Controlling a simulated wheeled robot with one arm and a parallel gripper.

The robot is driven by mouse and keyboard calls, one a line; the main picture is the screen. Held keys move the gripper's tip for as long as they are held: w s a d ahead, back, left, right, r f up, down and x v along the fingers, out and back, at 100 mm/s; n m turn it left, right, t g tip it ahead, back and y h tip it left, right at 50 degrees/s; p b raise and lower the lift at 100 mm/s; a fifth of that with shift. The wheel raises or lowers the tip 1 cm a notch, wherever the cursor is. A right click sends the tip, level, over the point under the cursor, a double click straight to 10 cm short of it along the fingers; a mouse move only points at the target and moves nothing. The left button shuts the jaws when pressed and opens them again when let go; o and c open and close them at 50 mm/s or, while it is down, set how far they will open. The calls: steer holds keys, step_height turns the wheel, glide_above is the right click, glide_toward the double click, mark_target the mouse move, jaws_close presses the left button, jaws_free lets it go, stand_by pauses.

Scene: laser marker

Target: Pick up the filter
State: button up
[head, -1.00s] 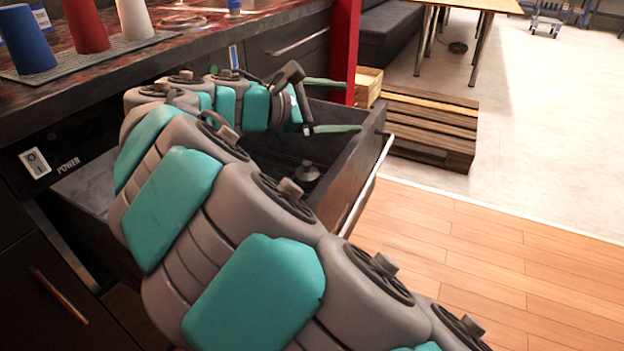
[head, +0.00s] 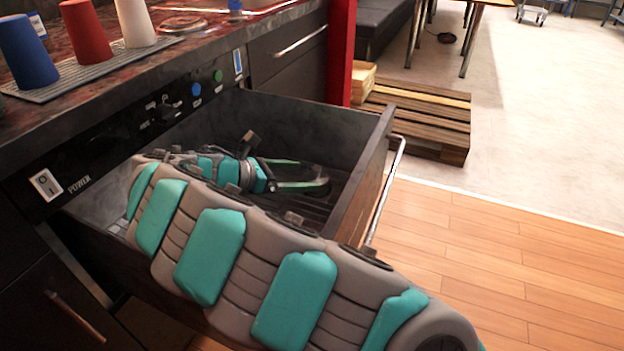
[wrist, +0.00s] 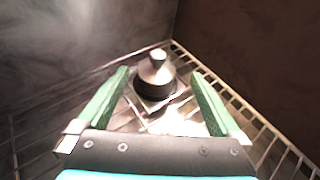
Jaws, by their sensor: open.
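The filter (wrist: 156,76) appears to be the dark, round, cone-topped piece with a small knob in the wrist view. It stands upright on the wire rack (wrist: 60,125) inside the open drawer. My gripper (wrist: 160,74) is open, with one green finger to each side of the filter in that view. I see gaps between the filter and both fingers, and I cannot tell the exact depth. In the head view my gripper (head: 326,175) is down inside the drawer, pointing right. The filter is mostly hidden there by the fingers and the dark interior.
The drawer (head: 345,215) is pulled out, its walls close around my arm. A counter with blue (head: 28,50), red (head: 87,32) and white (head: 136,23) cups overhangs at left. A wooden pallet (head: 420,110) lies beyond the drawer. Open floor is at right.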

mark_target(312, 178)
steer(key=x, duration=0.6)
steer(key=shift+a+f, duration=0.25)
steer(key=shift+f, duration=0.1)
steer(key=c, duration=1.4)
